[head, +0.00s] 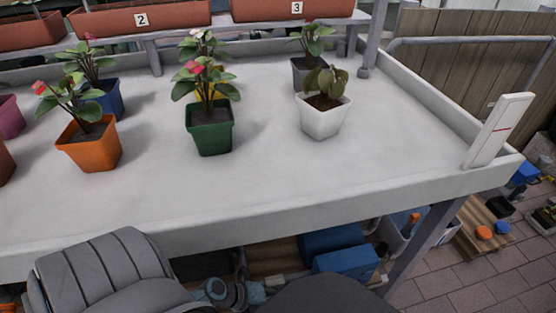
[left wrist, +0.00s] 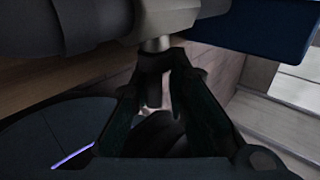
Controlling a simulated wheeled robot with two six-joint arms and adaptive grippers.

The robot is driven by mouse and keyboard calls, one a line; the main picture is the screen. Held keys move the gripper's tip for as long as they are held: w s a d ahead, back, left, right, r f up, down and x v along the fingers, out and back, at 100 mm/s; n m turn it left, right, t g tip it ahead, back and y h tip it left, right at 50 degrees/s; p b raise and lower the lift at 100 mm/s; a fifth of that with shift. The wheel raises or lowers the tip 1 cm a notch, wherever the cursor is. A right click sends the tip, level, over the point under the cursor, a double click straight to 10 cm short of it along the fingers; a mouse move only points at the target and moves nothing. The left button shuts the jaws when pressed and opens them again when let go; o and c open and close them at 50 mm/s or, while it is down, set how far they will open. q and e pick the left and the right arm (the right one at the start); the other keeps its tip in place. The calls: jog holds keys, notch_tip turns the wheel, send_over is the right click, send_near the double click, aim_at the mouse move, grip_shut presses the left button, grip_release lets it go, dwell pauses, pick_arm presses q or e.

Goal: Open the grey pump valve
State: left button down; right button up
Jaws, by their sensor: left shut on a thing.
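In the left wrist view, the two dark fingers of my left gripper (left wrist: 168,75) close in around a dark grey piece, the grey pump valve (left wrist: 153,62). A short metal stem (left wrist: 157,45) joins it to a grey pipe-like body (left wrist: 178,18) above. The fingers hide part of the valve, and its exact turn angle is hard to tell. In the head view, part of a grey-blue pump (head: 220,291) shows below the table, half hidden behind my grey arm. My left gripper itself is hidden there. My right gripper is in neither view.
A white table (head: 270,185) with several potted plants stands above the pump. Blue boxes (head: 345,261) sit underneath, right of the pump, near a table leg (head: 425,240). A dark blue block (left wrist: 262,25) is close beside the pipe in the wrist view.

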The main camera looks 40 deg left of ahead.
pick_arm(q)
jog(key=shift+s+f+t+h, duration=0.25)
jog(key=shift+t+h, duration=0.15)
jog(key=shift+t, duration=0.15)
jog(key=shift+s+f+t+h, duration=0.1)
jog(key=shift+f+t+h, duration=0.1)
jog(key=shift+t+h, duration=0.3)
jog(key=shift+a+r+t+h, duration=0.15)
jog(key=shift+t+h, duration=0.25)
jog(key=shift+t, duration=0.45)
jog(key=c, duration=1.7)
grip_release()
jog(key=shift+w, duration=0.1)
jog(key=v, duration=1.2)
